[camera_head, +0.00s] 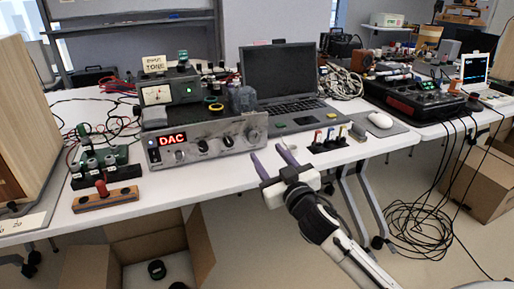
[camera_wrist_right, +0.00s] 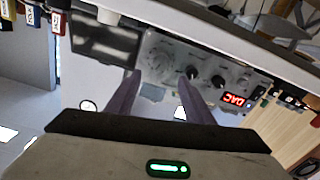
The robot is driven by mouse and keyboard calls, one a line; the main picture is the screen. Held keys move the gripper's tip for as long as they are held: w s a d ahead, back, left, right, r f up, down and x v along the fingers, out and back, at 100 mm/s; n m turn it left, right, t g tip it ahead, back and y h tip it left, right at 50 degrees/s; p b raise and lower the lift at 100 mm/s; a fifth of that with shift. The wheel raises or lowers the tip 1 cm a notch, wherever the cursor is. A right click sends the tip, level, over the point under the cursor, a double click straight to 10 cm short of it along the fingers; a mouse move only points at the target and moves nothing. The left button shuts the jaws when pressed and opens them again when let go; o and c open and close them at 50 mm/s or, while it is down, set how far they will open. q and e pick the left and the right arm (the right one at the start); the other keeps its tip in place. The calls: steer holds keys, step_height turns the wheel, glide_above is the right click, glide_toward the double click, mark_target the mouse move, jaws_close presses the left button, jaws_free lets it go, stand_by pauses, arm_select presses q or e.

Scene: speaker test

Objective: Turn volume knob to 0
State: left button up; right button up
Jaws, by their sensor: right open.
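A silver amplifier (camera_head: 215,132) with a red "DAC" display stands at the front of the white table. Its face has two dark knobs and a larger silver dial (camera_head: 253,134) at its right end; I cannot read which is marked volume. The right wrist view, rotated, shows the dial (camera_wrist_right: 158,57) beyond my fingertips and the dark knobs (camera_wrist_right: 192,72) to its right. My right gripper (camera_head: 268,151) is open and empty, in front of the table edge, just right of and below the dial, apart from it. Its two purple fingers (camera_wrist_right: 160,79) point toward the panel. My left gripper is out of view.
A laptop (camera_head: 283,85) stands behind the amplifier. A small rack of coloured connectors (camera_head: 329,138) and a mouse (camera_head: 380,120) lie to the right. A wooden block with a red knob (camera_head: 104,193) lies left. A cardboard box (camera_head: 140,250) stands below.

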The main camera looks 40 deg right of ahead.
mark_target(255, 138)
steer(key=b+x, duration=0.1)
steer(key=x, duration=0.8)
steer(key=shift+f, duration=0.1)
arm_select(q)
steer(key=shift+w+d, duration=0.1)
arm_select(e)
steer(key=shift+a, duration=0.1)
steer(key=shift+c, duration=0.7)
steer(key=c, duration=0.9)
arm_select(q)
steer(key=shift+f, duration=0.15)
